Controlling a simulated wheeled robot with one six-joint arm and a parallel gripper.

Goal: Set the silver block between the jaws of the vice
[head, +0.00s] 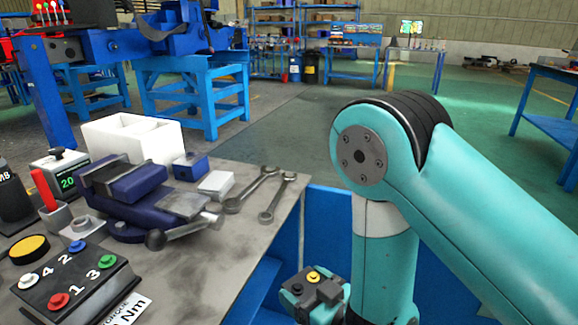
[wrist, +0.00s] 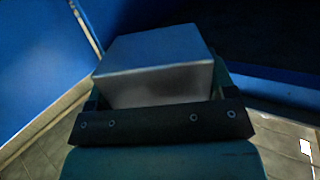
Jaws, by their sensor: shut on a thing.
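The silver block (wrist: 155,52) fills the middle of the wrist view. My gripper (wrist: 158,88) is shut on it, with a finger at each side. The block's far part stands out past the dark gripper bar. In the head view the block cannot be made out; my arm reaches down beside the table's right edge. The dark blue vice (head: 137,187) stands on the table at the left, apart from my arm. Nothing can be seen between its jaws, though the gap is partly hidden from this angle. Its handle points toward the front right.
The grey table (head: 205,265) also holds a white divided box (head: 131,139), a small blue block (head: 190,167), a pale block (head: 216,184), two wrenches (head: 268,195) and a button box (head: 77,287). Blue panels (head: 328,235) stand right of the table. The table's front middle is clear.

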